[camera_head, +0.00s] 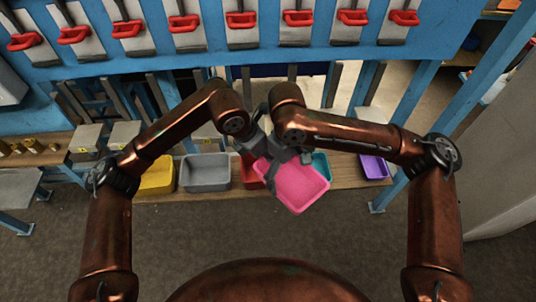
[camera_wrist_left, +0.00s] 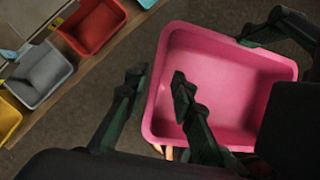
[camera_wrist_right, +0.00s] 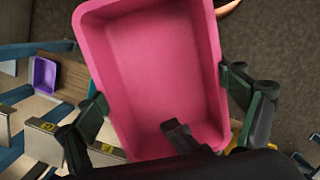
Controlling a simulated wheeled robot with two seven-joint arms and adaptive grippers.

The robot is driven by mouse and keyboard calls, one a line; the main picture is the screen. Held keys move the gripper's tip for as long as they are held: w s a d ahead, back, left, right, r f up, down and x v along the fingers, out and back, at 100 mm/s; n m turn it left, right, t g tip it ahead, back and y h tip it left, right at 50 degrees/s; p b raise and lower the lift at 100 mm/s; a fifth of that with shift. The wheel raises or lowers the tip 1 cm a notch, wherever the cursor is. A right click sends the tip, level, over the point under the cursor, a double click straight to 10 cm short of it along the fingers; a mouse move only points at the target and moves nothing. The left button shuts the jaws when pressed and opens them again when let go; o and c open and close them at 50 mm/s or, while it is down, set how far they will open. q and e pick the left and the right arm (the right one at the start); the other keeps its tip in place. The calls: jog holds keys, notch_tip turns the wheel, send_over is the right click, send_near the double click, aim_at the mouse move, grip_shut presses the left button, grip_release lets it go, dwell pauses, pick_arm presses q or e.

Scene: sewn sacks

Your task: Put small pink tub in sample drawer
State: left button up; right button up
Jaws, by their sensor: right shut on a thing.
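The small pink tub (camera_head: 297,185) is held tilted in the air near the middle of the head view, above the low shelf's front edge. My right gripper (camera_head: 287,165) is shut on it; in the right wrist view its fingers (camera_wrist_right: 168,97) lie against opposite sides of the tub (camera_wrist_right: 160,70). In the left wrist view the tub (camera_wrist_left: 220,85) looks empty. My left gripper (camera_wrist_left: 156,82) has its fingers apart close to the tub's rim; I cannot tell whether they touch it. I cannot pick out which part is the sample drawer.
On the low shelf stand a yellow bin (camera_head: 156,177), a grey bin (camera_head: 206,173), a partly hidden red bin (camera_head: 248,174), a teal bin (camera_head: 321,160) and a purple bin (camera_head: 374,167). A blue frame with several red handles (camera_head: 241,19) spans the back. The floor in front is clear.

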pick_arm(q)
jog(key=shift+c, duration=0.4)
jog(key=c, duration=0.5)
grip_shut()
jog(key=shift+s+d, duration=0.1)
pick_arm(e)
jog(key=o, duration=1)
